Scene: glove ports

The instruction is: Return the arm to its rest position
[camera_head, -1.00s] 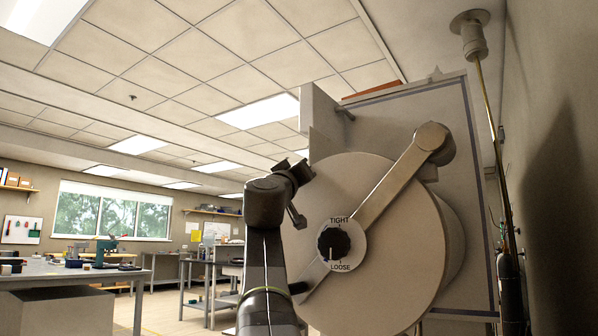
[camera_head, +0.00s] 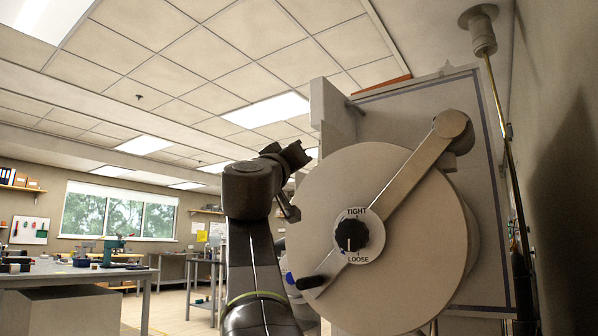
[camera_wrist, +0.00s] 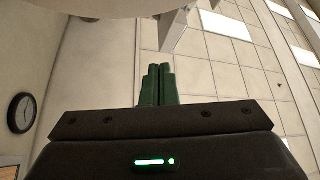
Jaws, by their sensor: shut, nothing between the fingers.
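My gripper (camera_wrist: 157,86) shows in the wrist view with its two green fingers together and nothing between them. In the head view my dark arm (camera_head: 252,190) rises left of the large round cover (camera_head: 415,255), its wrist end turned up beside the cover's upper left edge. The fingers are hard to make out there. The cover has a diagonal bar (camera_head: 410,170) with a dark handle (camera_head: 311,282) at its lower end. A black knob (camera_head: 352,236) sits at the centre on a TIGHT/LOOSE dial, its white mark pointing down toward LOOSE.
The pale cabinet (camera_head: 470,110) stands behind the cover, with a wall (camera_head: 560,120) and a thin vertical pipe (camera_head: 500,110) to its right. A workbench (camera_head: 75,275) stands at the left. A wall clock (camera_wrist: 21,113) shows in the wrist view. Open air lies left of my arm.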

